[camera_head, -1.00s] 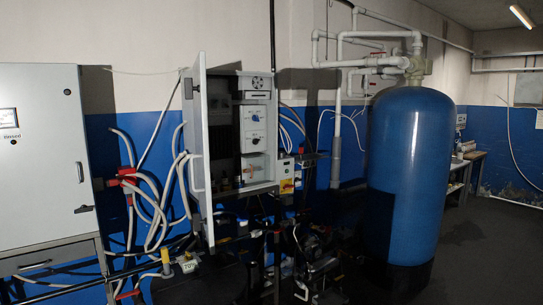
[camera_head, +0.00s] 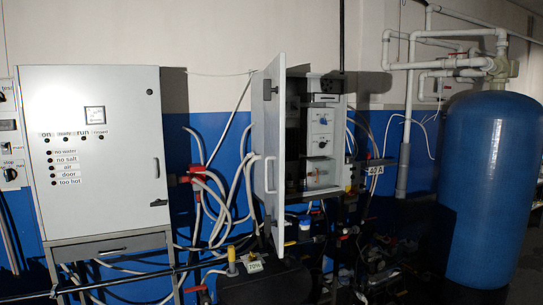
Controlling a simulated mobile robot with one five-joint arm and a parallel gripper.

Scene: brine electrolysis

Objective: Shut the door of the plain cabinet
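The plain cabinet (camera_head: 343,130) hangs on the wall in the middle of the head view, with its front open. Its grey door (camera_head: 268,135) stands swung well out toward me on the cabinet's left side, seen at a steep angle. A pale handle (camera_head: 267,176) shows low on the door. My gripper is not clearly visible in the head view.
A larger labelled cabinet (camera_head: 100,185) with a shut door stands to the left. Hoses and red fittings (camera_head: 197,179) hang between the cabinets. Dark pipes and a black tank (camera_head: 262,285) fill the space below. A blue tank (camera_head: 487,190) stands at right.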

